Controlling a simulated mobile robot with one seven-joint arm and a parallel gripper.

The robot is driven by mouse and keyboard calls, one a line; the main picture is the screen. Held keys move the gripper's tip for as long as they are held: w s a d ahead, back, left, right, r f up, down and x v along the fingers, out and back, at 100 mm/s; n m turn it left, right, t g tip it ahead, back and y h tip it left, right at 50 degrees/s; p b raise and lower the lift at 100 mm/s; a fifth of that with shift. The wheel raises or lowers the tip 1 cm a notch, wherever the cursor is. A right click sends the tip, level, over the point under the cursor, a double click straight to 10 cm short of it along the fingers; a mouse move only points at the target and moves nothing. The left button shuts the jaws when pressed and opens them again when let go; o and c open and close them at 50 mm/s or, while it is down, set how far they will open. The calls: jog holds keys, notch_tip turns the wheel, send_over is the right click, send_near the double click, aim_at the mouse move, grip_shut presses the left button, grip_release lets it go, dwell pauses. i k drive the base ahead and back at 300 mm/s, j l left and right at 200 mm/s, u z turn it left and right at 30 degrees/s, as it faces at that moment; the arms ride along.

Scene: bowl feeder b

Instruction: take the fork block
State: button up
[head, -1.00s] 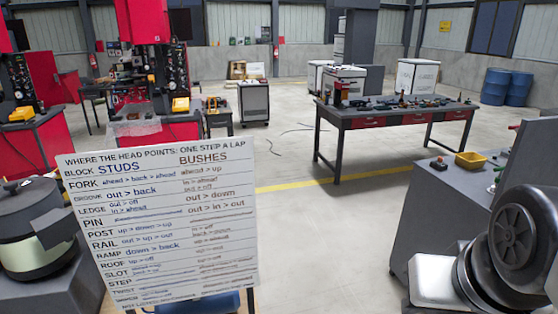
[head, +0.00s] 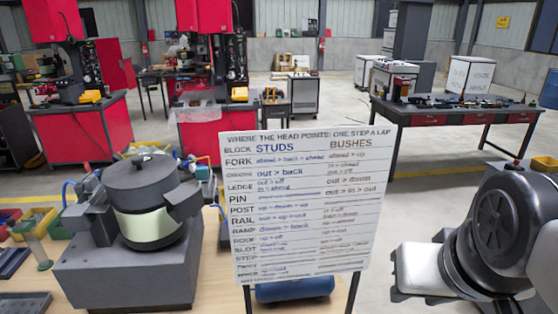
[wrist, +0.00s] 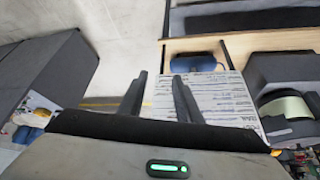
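I cannot make out a fork block in either view. A white sign board (head: 300,205) stands in the middle of the head view, with a FORK row reading "ahead > back > ahead" under STUDS and "ahead > up" under BUSHES. A grey bowl feeder (head: 150,205) with a dark lid and a pale green band sits left of the sign. In the wrist view my gripper (wrist: 160,78) has its two fingers apart with nothing between them. The sign (wrist: 205,98) lies beyond the fingers, and part of the feeder (wrist: 285,108) shows at right.
A wooden bench top (head: 215,275) carries the feeder. A blue cylinder (head: 295,289) is low behind the sign. Yellow bins (head: 35,220), a green post (head: 36,250) and dark trays (head: 22,303) are at far left. A work table (head: 440,115) stands behind at right, with open floor before it.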

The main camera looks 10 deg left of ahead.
aim_at(203, 180)
jog(key=i+j+u, duration=0.15)
jog(key=j, duration=0.25)
jog(key=i+j+u, duration=0.15)
jog(key=j, duration=0.25)
jog(key=i+j+u, duration=0.1)
jog(key=j, duration=0.25)
jog(key=i+j+u, duration=0.15)
jog(key=j, duration=0.2)
